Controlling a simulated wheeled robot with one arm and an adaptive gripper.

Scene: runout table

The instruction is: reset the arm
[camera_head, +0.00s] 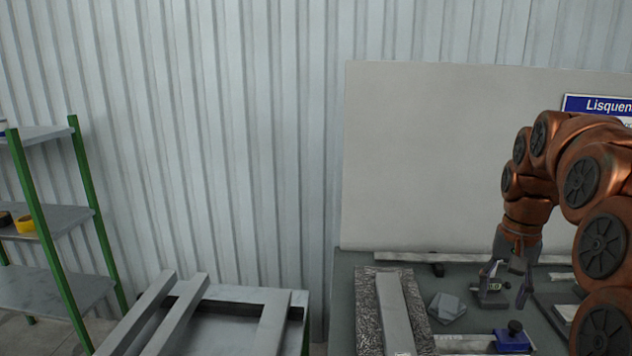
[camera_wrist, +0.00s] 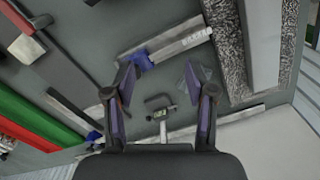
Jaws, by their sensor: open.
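My gripper (camera_head: 509,283) hangs fingers-down over the right part of the runout table (camera_head: 342,290), at the end of my copper-coloured arm. In the wrist view my gripper (camera_wrist: 163,105) has its two fingers spread wide, with nothing between the tips. A small grey metal piece with a pale label (camera_head: 490,291) stands on the table close behind the fingers. It also shows in the wrist view (camera_wrist: 160,106), between and beyond the fingers. Whether a finger touches it, I cannot tell.
A grey bar (camera_head: 396,312) lies on a speckled slab (camera_head: 370,300). A grey block (camera_head: 447,307) and a blue clamp (camera_head: 512,341) are near the gripper. A tall pale panel (camera_head: 430,150) stands behind. At left are a metal frame (camera_head: 230,293) and green shelving (camera_head: 90,200).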

